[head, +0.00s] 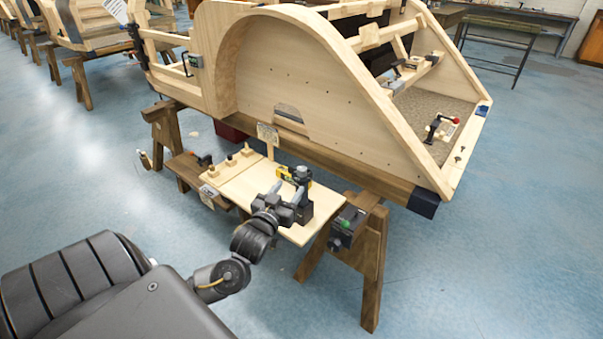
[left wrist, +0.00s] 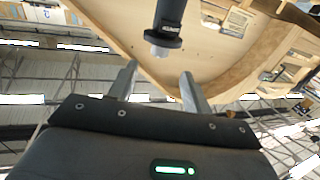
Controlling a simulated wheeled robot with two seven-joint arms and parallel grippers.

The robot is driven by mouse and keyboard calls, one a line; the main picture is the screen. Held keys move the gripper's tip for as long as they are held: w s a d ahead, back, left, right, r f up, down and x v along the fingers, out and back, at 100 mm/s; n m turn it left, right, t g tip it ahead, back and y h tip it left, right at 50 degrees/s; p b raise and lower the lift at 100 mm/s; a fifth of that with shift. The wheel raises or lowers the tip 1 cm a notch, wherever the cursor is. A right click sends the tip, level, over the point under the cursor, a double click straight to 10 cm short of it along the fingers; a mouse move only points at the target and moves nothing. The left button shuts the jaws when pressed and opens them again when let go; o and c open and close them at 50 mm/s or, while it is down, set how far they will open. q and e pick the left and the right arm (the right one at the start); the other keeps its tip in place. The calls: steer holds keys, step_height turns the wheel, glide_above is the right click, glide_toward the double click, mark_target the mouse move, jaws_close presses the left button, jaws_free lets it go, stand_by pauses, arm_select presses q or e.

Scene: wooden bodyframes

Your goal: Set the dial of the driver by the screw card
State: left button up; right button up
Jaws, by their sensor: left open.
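The yellow and black driver (head: 300,175) is at the far side of a light wooden board beside the bodyframe. A small card (head: 267,133), its writing too small to read, stands on a post at the board's back edge. My left gripper (head: 287,189) is open and empty, its fingers close in front of the driver and partly covering it. In the left wrist view, the two fingers (left wrist: 158,82) are apart. A black cylinder with a flange and pale tip (left wrist: 168,30) shows beyond them; I cannot tell whether it is the driver's dial. My right gripper is not in view.
The wooden board (head: 238,190) carries several small pegs at its left. It lies beside the large wooden bodyframe (head: 285,75) on trestles (head: 372,265). A dark box with a green knob (head: 347,222) is at the right. Blue floor in front is clear.

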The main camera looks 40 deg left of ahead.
mark_target(300, 173)
arm_select(q)
steer(key=x, duration=1)
steer(key=shift+w+f, duration=0.1)
steer(key=shift+w, duration=0.05)
steer(key=c, duration=1)
